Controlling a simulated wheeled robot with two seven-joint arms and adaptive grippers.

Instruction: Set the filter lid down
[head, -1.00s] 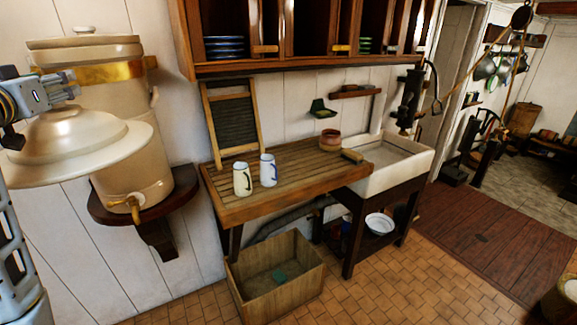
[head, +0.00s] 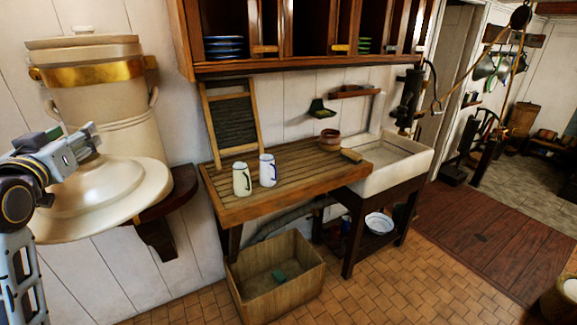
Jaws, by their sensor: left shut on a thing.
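The filter lid (head: 105,205) is a wide, cream, domed disc at the left of the head view. My left gripper (head: 88,143) is shut on it at its top and holds it in the air, in front of the lower part of the filter. The cream stoneware filter (head: 95,90) with a brass band stands behind it on a dark wooden wall shelf (head: 183,188). The lid hides the filter's lower front and tap. My right gripper is not in view.
A slatted wooden draining board (head: 300,165) holds two mugs (head: 242,180), a washboard (head: 232,125) and a brown pot (head: 330,140). A white sink (head: 395,165) adjoins it. An open wooden crate (head: 275,280) is on the tiled floor below. The board's middle is largely clear.

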